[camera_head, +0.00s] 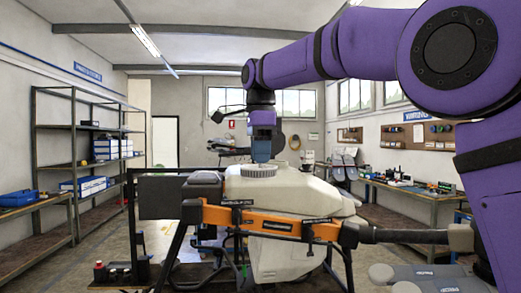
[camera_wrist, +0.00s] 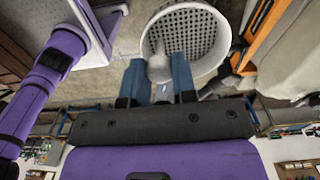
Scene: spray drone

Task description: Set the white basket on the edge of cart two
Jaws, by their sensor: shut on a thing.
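The white basket (camera_wrist: 219,58) is round with a perforated floor, and it shows in the wrist view just beyond my fingers. My gripper (camera_wrist: 164,68) has blue fingers shut on a grey-white knob-like part at the basket's near side. In the head view the gripper (camera_head: 262,156) points down and the white ribbed basket (camera_head: 258,171) is at its tips, by the top of the drone's pale tank. I cannot tell whether the basket touches the tank. No cart labelled two is readable in either view.
The spray drone (camera_head: 285,190) with orange-and-black arms fills the middle. A dark frame (camera_head: 131,215) stands left of it. Shelving (camera_head: 75,127) lines the left wall. A workbench (camera_head: 415,192) stands at the right. Some floor is open at left.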

